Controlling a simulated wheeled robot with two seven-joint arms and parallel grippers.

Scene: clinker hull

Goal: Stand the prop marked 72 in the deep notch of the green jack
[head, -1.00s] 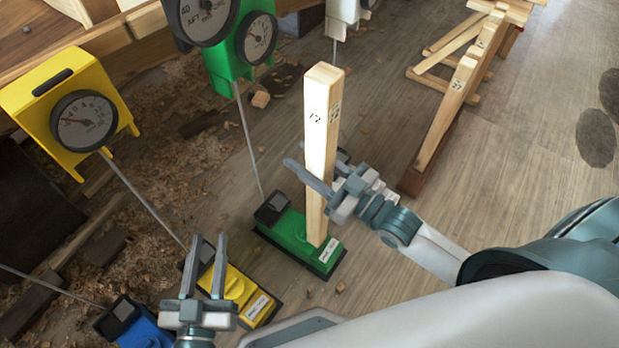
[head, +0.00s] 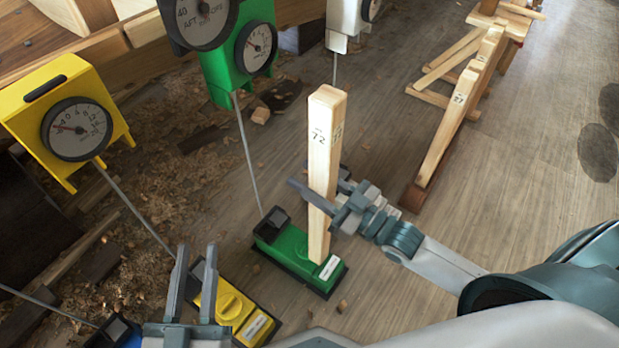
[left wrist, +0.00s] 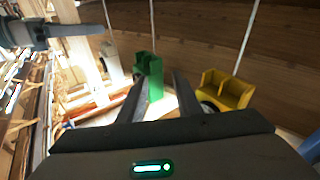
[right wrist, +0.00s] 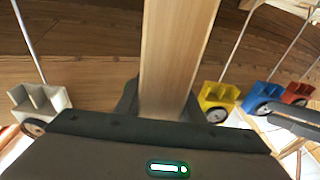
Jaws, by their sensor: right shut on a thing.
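The prop marked 72 (head: 324,140) is a pale, square wooden post, close to upright. My right gripper (head: 328,203) is shut on it around mid-height; the right wrist view shows the post (right wrist: 175,45) between its fingers. The post's lower end overlaps the green jack (head: 281,250) near its white label. I cannot tell whether the foot rests in a notch or hangs above; the deep notch is not clearly visible. The green jack also shows in the left wrist view (left wrist: 150,78). My left gripper (head: 194,265) is open and empty, left of the green jack near the yellow jack.
The yellow jack (head: 232,304) and blue jack (head: 122,333) stand left of the green one. Thin rods rise to dial boxes, yellow (head: 100,100) and green (head: 240,85). Another prop lies on supports (head: 447,128) to the right. Floor at far right is clear.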

